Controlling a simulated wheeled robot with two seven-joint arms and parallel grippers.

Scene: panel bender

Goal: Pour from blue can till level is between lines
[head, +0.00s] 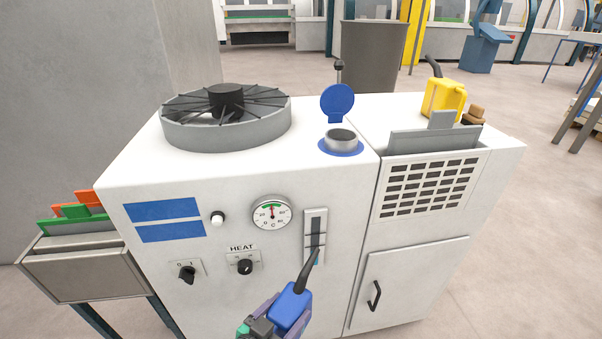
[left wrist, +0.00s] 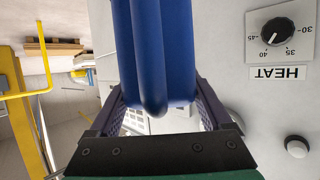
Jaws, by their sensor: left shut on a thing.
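The blue can (head: 291,304) is low in front of the machine in the head view, its dark spout pointing up. My left gripper (head: 279,318) is shut on it; in the left wrist view its fingers (left wrist: 160,108) close around the blue can (left wrist: 155,50). The filler neck (head: 341,141) on the machine top has its blue lid (head: 337,100) flipped open. The level gauge (head: 316,224) is a narrow upright window on the front. Teal shows near its bottom, but the spout partly covers the lower part. My right gripper is not in view.
A yellow can (head: 443,98) stands at the back right of the machine (head: 425,215). A round fan guard (head: 226,120) is on the top left. Grey plates (head: 436,138) rise at the right. The white top around the neck is mostly clear.

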